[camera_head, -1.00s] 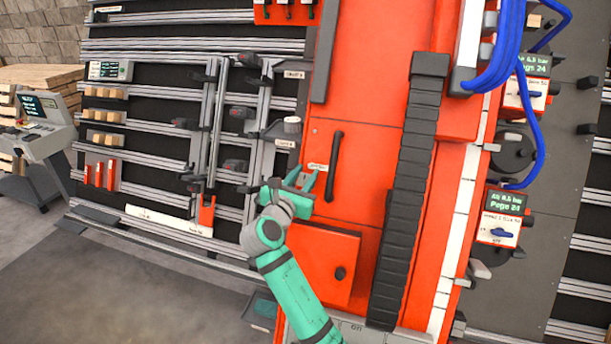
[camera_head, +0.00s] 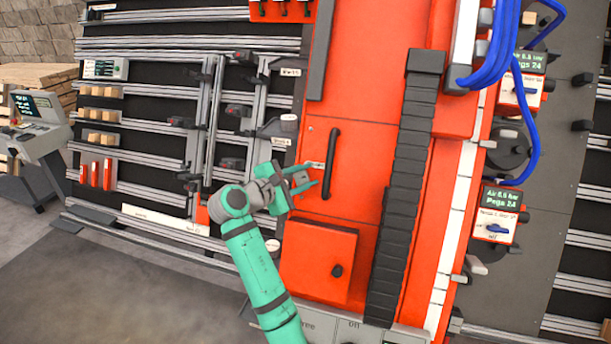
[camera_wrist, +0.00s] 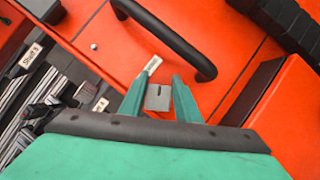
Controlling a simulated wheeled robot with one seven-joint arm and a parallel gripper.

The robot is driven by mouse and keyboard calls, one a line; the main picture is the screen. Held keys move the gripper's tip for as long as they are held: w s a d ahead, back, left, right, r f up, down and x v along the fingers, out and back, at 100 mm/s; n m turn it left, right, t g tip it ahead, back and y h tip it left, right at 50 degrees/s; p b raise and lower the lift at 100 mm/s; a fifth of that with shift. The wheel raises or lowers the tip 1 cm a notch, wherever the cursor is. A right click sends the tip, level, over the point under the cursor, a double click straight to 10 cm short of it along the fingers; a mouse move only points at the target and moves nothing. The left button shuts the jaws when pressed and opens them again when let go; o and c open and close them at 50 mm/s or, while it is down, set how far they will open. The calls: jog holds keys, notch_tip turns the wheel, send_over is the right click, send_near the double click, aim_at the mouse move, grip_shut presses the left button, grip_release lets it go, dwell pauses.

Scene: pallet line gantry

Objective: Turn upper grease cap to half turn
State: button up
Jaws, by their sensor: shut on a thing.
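My gripper (camera_head: 312,176) is in front of the orange cabinet, left of its black door handle. In the wrist view its two green fingers (camera_wrist: 160,78) stand on either side of a small grey block (camera_wrist: 158,97) with a dark slot mark, and are shut on it. I cannot tell whether this block is a grease cap. In the head view a round white cap (camera_head: 289,121) sits higher, at the cabinet's left edge. Another round pale cap (camera_head: 273,245) shows lower, beside my forearm. Neither is touched by the fingers.
The black door handle (camera_head: 331,163) is close to the right of the fingers, and also shows in the wrist view (camera_wrist: 180,45). A small orange box (camera_head: 318,262) juts out below. Rails and shelves (camera_head: 150,140) lie left. Open floor (camera_head: 130,290) is at lower left.

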aim_at(300, 184)
jog(key=m+g, duration=0.1)
jog(key=m, duration=0.2)
jog(key=shift+s+f, duration=0.1)
jog(key=shift+f, duration=0.05)
jog(key=m+g, duration=0.1)
jog(key=m, duration=0.2)
jog(key=m+g, duration=0.1)
jog(key=shift+s+f+m+g+y, duration=0.15)
jog(key=shift+f+m+g+y, duration=0.15)
jog(key=shift+y, duration=0.1)
jog(key=m, duration=0.1)
jog(key=m+g+y, duration=0.1)
jog(key=m, duration=0.1)
jog(key=m+y, duration=0.1)
jog(key=shift+s+a+f+m, duration=0.1)
jog(key=shift+s+f+m, duration=0.05)
jog(key=shift+f+m, duration=0.25)
jog(key=m+y, duration=0.1)
jog(key=m, duration=0.1)
jog(key=m+g+y, duration=0.1)
jog(key=m, duration=0.1)
jog(key=shift+a+f+y, duration=0.25)
jog(key=shift+a+y, duration=0.05)
jog(key=m+y, duration=0.1)
jog(key=m, duration=0.1)
jog(key=m+y, duration=0.1)
jog(key=m, duration=0.1)
jog(key=shift+a+f+y, duration=0.15)
jog(key=shift+a+y, duration=0.25)
jog(key=shift+m, duration=0.4)
